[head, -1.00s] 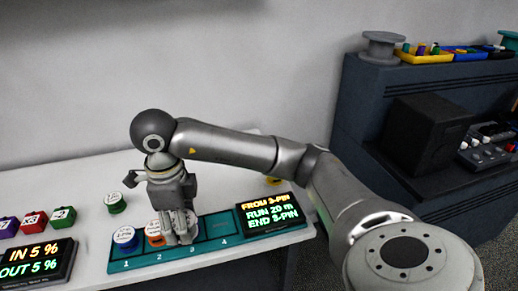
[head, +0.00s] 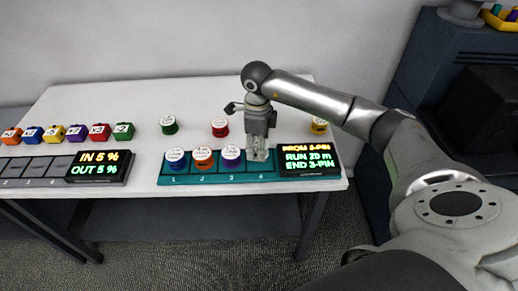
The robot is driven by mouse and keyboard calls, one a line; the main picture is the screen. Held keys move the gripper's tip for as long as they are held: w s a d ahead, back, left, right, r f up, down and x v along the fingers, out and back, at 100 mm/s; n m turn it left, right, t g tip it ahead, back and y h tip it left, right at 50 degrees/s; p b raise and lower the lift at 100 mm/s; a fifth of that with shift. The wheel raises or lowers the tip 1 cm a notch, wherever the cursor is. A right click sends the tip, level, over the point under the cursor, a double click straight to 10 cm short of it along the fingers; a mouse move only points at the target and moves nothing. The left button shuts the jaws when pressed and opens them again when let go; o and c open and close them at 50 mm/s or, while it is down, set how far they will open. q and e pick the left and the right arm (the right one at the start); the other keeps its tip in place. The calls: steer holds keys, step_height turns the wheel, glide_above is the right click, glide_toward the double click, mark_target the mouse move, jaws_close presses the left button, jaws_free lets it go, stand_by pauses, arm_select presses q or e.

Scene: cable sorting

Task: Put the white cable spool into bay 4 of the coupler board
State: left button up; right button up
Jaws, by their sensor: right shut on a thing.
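The teal coupler board (head: 215,180) lies along the front of the white table, with bays numbered 1 to 4. A blue spool (head: 175,158) sits in bay 1, an orange spool (head: 203,157) in bay 2 and a purple spool (head: 231,156) in bay 3. My right gripper (head: 258,154) points down at bay 4, its fingers low over the board. It is shut on a pale thing, taken as the white cable spool, which the fingers largely hide. I cannot tell whether it touches the bay floor. My left gripper is not in view.
A lit display (head: 309,158) adjoins bay 4. A second board with a display (head: 98,168) and several coloured blocks are at left.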

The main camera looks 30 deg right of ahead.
steer(key=shift+w+d+f, duration=0.15)
steer(key=shift+d+f, duration=0.05)
steer(key=shift+f, duration=0.1)
steer(key=f+p, duration=0.2)
steer(key=f, duration=0.1)
steer(key=shift+d, duration=0.2)
steer(key=shift+f, duration=0.25)
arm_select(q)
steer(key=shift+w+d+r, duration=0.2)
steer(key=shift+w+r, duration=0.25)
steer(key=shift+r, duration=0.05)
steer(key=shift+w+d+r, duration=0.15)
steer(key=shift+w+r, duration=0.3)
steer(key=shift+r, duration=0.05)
arm_select(e)
steer(key=shift+w, duration=0.1)
steer(key=shift+f, duration=0.1)
steer(key=shift+f+b, duration=0.2)
steer(key=shift+b, duration=0.15)
steer(key=o, duration=1.1)
steer(key=shift+r, duration=0.1)
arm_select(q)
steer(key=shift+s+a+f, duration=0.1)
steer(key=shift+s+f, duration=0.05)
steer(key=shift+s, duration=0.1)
arm_select(e)
steer(key=shift+o, duration=0.3)
steer(key=shift+r, duration=0.1)
